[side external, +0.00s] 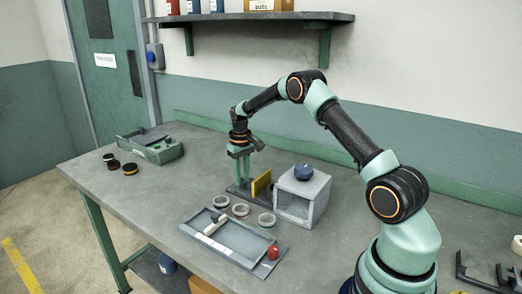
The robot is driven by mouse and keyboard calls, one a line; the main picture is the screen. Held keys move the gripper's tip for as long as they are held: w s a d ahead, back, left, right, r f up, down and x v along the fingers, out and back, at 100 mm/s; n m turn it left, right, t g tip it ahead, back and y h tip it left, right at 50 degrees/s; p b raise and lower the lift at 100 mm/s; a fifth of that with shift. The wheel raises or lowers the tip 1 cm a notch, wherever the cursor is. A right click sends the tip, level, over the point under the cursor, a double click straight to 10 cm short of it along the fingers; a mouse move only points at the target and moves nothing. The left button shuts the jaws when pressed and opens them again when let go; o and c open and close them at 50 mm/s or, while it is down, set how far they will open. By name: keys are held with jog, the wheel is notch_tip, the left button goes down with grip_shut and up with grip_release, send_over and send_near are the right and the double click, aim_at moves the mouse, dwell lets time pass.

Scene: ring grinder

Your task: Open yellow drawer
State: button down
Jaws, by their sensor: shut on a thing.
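The yellow drawer (262,184) shows as a small upright yellow panel on a dark base, just left of a grey box (314,190) with a blue knob on top. My gripper (242,181) points down at the left side of the yellow panel, its green fingers low over the dark base. It is shut on part of the yellow drawer, probably its handle. The fingertips and the held part are too small to see clearly, and I cannot tell how far the drawer is open.
Several rings (241,210) lie in front of the drawer. The table between is clear.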

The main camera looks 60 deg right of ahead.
jog(key=shift+w+r, duration=0.1)
jog(key=shift+w, duration=1.85)
jog(key=c, duration=0.7)
grip_release()
jog(key=shift+o, duration=0.2)
notch_tip(320, 180, up, 12)
